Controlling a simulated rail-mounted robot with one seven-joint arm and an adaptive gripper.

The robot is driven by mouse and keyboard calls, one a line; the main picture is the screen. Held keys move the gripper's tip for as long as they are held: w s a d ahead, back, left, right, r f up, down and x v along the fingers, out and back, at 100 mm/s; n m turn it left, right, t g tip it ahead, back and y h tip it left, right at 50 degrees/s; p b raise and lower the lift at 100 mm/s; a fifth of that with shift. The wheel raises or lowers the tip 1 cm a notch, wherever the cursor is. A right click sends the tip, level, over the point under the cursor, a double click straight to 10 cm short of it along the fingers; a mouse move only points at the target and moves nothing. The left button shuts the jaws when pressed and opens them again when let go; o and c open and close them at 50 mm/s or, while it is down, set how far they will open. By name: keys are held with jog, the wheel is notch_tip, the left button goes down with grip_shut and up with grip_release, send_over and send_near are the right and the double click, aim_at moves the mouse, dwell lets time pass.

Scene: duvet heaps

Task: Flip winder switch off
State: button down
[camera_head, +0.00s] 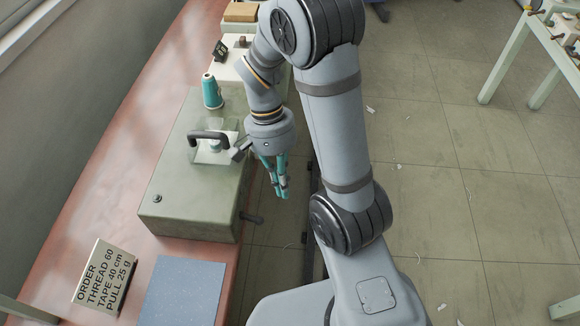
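The winder looks to be the grey-green box (185,215) on the red bench. A clear cover (213,150) with a black handle (209,138) sits on its top. A small dark round fitting (157,198) is on its top near the front left corner. My gripper (281,194) has teal fingers pointing down, just right of the box and behind the stub. The fingers look close together, and nothing shows between them.
A teal thread spool (212,92) stands at the back of the box. A pale green frame table (517,60) stands at the far right. The tiled floor between is mostly clear.

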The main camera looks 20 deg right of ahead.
jog(key=r, duration=0.1)
jog(key=d+r, duration=0.2)
jog(key=r, duration=0.1)
jog(key=shift+w+d+r, duration=0.1)
jog(key=shift+w+d, duration=0.05)
jog(key=shift+w, duration=0.1)
